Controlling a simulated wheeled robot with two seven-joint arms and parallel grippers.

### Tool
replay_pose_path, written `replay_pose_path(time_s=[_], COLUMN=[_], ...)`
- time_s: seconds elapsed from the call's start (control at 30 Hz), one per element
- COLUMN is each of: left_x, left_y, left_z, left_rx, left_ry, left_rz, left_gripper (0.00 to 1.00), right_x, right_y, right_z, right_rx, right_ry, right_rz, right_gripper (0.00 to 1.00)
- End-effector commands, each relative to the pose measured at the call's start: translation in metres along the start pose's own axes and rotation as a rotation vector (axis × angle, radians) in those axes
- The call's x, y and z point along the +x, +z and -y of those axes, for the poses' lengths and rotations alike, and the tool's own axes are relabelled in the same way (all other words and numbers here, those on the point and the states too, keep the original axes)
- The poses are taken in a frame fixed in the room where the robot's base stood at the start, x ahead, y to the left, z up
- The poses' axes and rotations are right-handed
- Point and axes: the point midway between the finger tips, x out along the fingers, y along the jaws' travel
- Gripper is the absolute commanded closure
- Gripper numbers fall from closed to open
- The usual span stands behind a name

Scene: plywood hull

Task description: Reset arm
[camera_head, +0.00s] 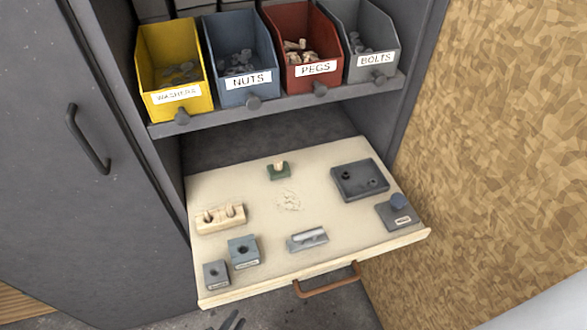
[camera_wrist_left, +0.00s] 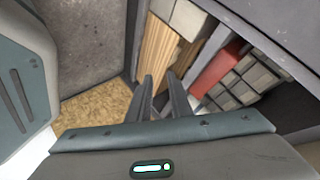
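My left gripper (camera_head: 232,321) barely shows at the bottom edge of the head view, below and in front of the pull-out board. In the left wrist view its two dark fingers (camera_wrist_left: 160,77) stand apart with nothing between them, so it is open and empty. My right gripper is in neither view.
A pale pull-out board (camera_head: 240,191) with a copper handle (camera_head: 328,283) carries several small blocks. Yellow washers (camera_head: 171,62), blue nuts (camera_head: 239,60), red pegs (camera_head: 303,45) and grey bolts (camera_head: 365,40) bins sit above. A closed grey door (camera_head: 70,190) is left, a chipboard wall (camera_head: 510,140) right.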

Motion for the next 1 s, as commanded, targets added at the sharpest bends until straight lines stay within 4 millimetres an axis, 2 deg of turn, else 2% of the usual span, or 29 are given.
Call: replay_pose_path(time_s=[0.03,0.1,0.2,0.3,0.5,1.0], left_x=[0.007,0.012,0.014,0.013,0.011,0.011], left_y=[0.018,0.043,0.068,0.083,0.093,0.093], left_z=[-0.011,-0.029,-0.054,-0.073,-0.089,-0.089], left_rx=[-0.131,-0.318,-0.543,-0.7,-0.821,-0.819], left_ry=[0.031,0.069,0.105,0.124,0.135,0.135], left_rz=[0.076,0.183,0.317,0.412,0.489,0.487], left_gripper=[0.81,0.81,0.81,0.81,0.81,0.81], right_x=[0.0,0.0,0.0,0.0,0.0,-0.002], right_y=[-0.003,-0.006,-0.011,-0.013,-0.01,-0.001], right_z=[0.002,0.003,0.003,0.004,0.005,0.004], right_rx=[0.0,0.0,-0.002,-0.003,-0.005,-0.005], right_ry=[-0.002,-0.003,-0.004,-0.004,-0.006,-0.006], right_rz=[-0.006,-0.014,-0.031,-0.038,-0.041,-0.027], right_gripper=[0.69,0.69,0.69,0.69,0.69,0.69])
